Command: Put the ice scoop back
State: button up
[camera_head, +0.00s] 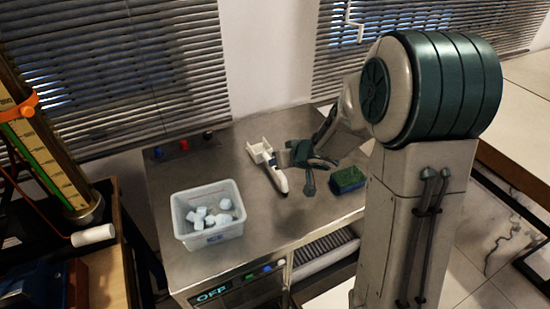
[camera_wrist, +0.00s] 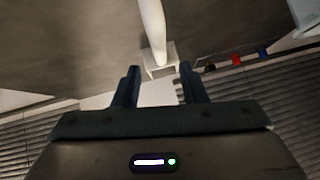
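The ice scoop (camera_head: 262,152) is white, with an open square head towards the wall and a handle that runs towards the counter's front. It lies on the steel counter (camera_head: 265,225). In the wrist view the scoop (camera_wrist: 154,30) shows beyond the fingertips, its handle reaching the top edge. My gripper (camera_head: 312,174) is just right of the scoop in the head view. In the wrist view my gripper (camera_wrist: 159,72) has its fingers apart with nothing held. A white tub (camera_head: 207,235) of pale ice pieces stands left of the scoop; its corner shows in the wrist view (camera_wrist: 306,18).
A green and dark sponge (camera_head: 347,180) lies right of my gripper. Small coloured knobs (camera_head: 184,145) line the counter's back. A tall gauge (camera_head: 45,150) stands at the left. The counter's front middle is clear.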

jog(key=s+d+r+m+h+p, duration=0.1)
jog(key=s+d+r+m+h, duration=0.2)
jog(key=s+d+r+h, duration=0.6)
jog(key=s+r+g+y, duration=0.2)
jog(key=s, duration=0.6)
jog(key=s+r+g+y, duration=0.1)
jog(key=s+g+y, duration=0.1)
jog(key=s, duration=0.7)
jog(key=shift+s+r+g, duration=0.2)
jog(key=shift+r+g, duration=0.1)
jog(key=shift+r, duration=0.1)
jog(key=shift+o, duration=0.3)
jog(key=shift+w+d, duration=0.1)
jog(key=shift+w, duration=0.05)
